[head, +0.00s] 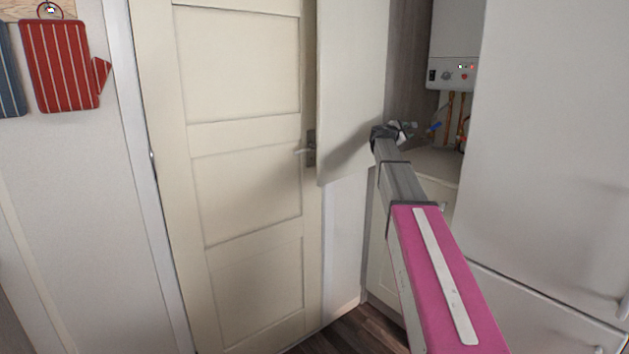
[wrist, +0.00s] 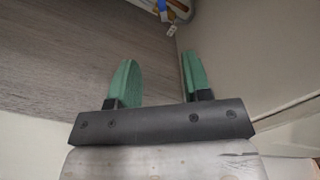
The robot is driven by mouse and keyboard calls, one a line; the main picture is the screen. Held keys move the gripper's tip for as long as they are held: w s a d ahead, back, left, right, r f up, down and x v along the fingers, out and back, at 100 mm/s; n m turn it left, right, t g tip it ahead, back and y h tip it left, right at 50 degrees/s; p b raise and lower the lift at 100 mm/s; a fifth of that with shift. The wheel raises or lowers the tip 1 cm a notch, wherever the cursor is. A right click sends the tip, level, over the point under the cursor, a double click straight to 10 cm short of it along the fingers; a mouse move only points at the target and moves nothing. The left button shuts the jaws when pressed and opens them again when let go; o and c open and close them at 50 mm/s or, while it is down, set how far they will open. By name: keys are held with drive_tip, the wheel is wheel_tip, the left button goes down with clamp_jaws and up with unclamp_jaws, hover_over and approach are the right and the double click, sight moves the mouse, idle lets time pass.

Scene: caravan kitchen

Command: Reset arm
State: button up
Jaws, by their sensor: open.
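My gripper (wrist: 160,80) shows in the wrist view with its two green fingers apart and nothing between them. In the head view my pink and grey arm reaches away from me toward the niche with the boiler. The arm's far end is near the edge of an open white cabinet door (head: 352,90). The fingers cannot be made out clearly in the head view. In the wrist view a grey wood-grain panel (wrist: 75,60) lies behind the fingers.
A cream panelled door (head: 245,190) with a handle (head: 309,149) stands left of the arm. A white boiler (head: 455,50) with pipes hangs above a small counter (head: 435,165). A tall white fridge-like front (head: 550,140) is close on the right. A red striped mitt (head: 60,65) hangs at left.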

drive_tip(key=s+a+f+m+g+y, duration=0.35)
drive_tip(key=s+f, duration=0.65)
drive_tip(key=f, duration=0.5)
drive_tip(key=s+a+f+m+g+y, duration=0.2)
drive_tip(key=s+a+f+m+y, duration=0.15)
drive_tip(key=s+f, duration=0.9)
drive_tip(key=s+a+f+m+g+y, duration=0.2)
drive_tip(key=s+a+f, duration=0.4)
drive_tip(key=s+f, duration=0.4)
drive_tip(key=s+a+f+m+g+y, duration=0.3)
drive_tip(key=s+a+f+m+y, duration=0.2)
drive_tip(key=s+f, duration=0.6)
drive_tip(key=s+a+m, duration=0.1)
drive_tip(key=s+a, duration=0.1)
drive_tip(key=s, duration=0.2)
drive_tip(key=shift+s+f, duration=0.25)
drive_tip(key=shift+s, duration=0.15)
drive_tip(key=shift+g, duration=0.25)
